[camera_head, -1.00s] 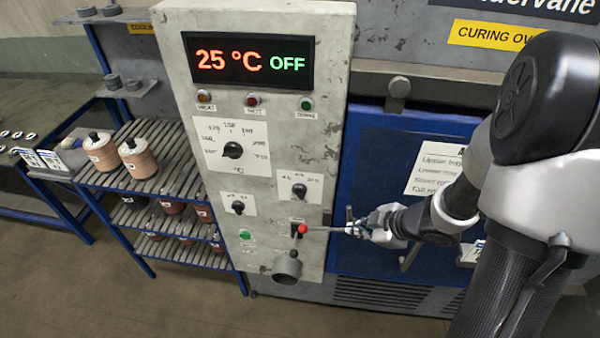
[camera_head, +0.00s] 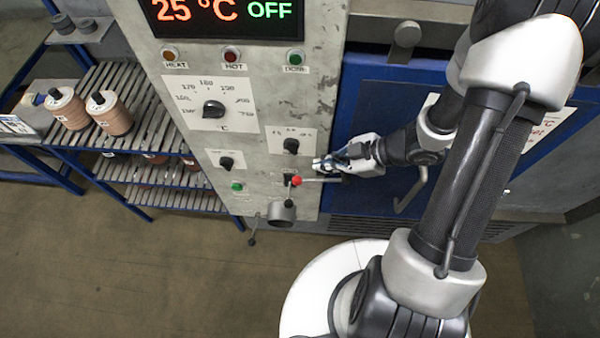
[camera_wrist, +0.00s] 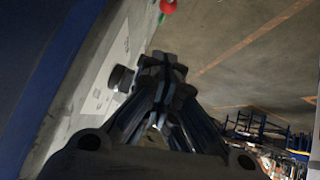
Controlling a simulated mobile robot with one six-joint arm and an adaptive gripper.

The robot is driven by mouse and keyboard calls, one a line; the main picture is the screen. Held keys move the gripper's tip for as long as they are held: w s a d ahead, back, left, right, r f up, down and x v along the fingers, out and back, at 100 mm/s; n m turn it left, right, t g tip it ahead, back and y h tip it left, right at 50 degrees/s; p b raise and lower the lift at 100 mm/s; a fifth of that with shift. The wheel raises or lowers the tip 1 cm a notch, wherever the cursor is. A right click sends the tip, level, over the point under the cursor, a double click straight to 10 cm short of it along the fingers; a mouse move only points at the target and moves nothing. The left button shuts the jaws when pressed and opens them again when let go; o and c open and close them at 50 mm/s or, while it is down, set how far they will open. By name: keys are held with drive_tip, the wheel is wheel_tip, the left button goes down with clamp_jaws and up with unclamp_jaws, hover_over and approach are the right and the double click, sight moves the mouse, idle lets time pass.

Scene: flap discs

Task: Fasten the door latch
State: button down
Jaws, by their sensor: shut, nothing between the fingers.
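The door latch (camera_head: 320,180) is a thin grey bar with a red ball end (camera_head: 297,181). It lies roughly level, from the low part of the control panel toward the blue door (camera_head: 360,110). In the wrist view the red ball (camera_wrist: 168,6) shows at the top edge; the bar is mostly out of frame. My gripper (camera_head: 318,164) is shut and empty, just above the bar in the head view and beside the panel face. In the wrist view its closed fingertips (camera_wrist: 163,62) are apart from the ball. Whether a finger touches the bar cannot be told.
Dark knobs (camera_head: 291,146) stick out of the panel (camera_head: 250,100) close to my fingertips. A round spout (camera_head: 282,211) juts out below the latch. A grey door handle (camera_head: 411,192) stands to the right. A rack (camera_head: 150,85) with spools is at left.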

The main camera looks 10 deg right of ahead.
drive_tip(key=b, duration=0.2)
hover_over(300, 182)
wheel_tip(300, 182, down, 7)
wheel_tip(300, 182, down, 2)
drive_tip(key=shift+f, duration=0.8)
